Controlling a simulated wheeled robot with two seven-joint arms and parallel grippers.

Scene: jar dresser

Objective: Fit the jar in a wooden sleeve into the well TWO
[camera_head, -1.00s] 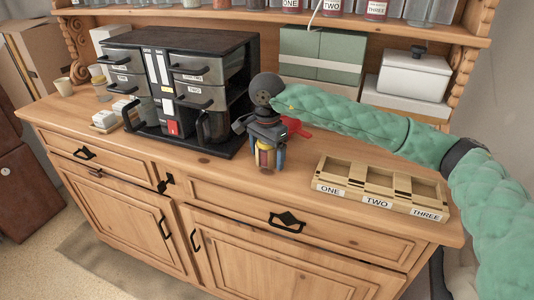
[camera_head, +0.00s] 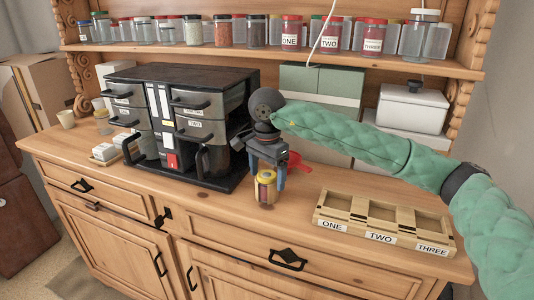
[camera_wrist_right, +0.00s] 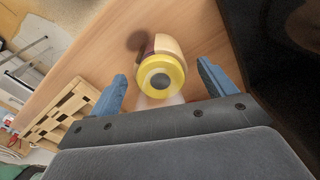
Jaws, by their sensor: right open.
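The wooden rack (camera_head: 328,210) has three wells labelled ONE, TWO and THREE. Well TWO (camera_head: 380,238) is the middle one and looks empty. My left gripper is not in view.
The black drawer unit (camera_head: 185,75) stands close left of my gripper. A red object (camera_head: 297,160) lies just behind it. Green boxes (camera_head: 320,80) and a white lidded box (camera_head: 412,107) stand at the back. Labelled jars line the shelf above. Bare wood lies between jar and rack.

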